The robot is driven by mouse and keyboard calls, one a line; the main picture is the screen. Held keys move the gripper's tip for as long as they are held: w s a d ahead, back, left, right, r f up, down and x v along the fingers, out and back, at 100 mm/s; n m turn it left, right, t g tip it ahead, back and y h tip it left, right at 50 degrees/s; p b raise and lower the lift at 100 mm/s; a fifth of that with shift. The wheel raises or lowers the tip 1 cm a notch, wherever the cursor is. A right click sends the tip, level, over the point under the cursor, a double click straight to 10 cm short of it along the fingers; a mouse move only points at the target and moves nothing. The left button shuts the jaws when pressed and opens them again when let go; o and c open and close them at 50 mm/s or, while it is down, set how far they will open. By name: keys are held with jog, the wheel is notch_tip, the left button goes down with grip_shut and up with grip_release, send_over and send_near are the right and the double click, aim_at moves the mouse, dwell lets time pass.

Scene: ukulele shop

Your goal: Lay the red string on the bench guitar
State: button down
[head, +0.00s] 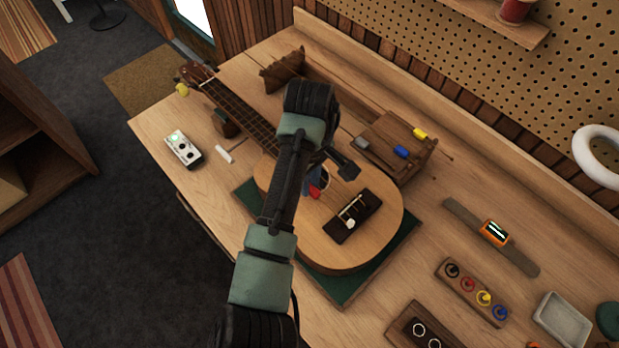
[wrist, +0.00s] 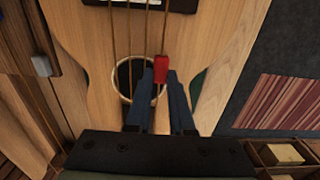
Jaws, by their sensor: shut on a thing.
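The bench guitar (head: 378,208) lies face up on a green mat (head: 341,290), its neck toward the back left. My gripper (head: 316,184) is over the guitar body near the sound hole, partly hidden by my arm in the head view. In the wrist view my gripper (wrist: 162,78) is shut on the red string's red end block (wrist: 161,70). A thin line runs from that block toward the dark bridge (wrist: 150,4). The red block also shows in the head view (head: 314,192). I cannot tell whether it touches the guitar.
A wooden rack (head: 405,165) behind the guitar holds strings with grey (head: 362,143), blue (head: 401,152) and yellow (head: 420,133) end blocks. A white pedal-like box (head: 183,149) is at left. An orange tuner (head: 495,233) and a ring holder (head: 470,291) are at right.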

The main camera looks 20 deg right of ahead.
jog(key=shift+c, duration=2.2)
grip_release()
notch_tip(320, 180, up, 7)
jog(key=p, duration=0.8)
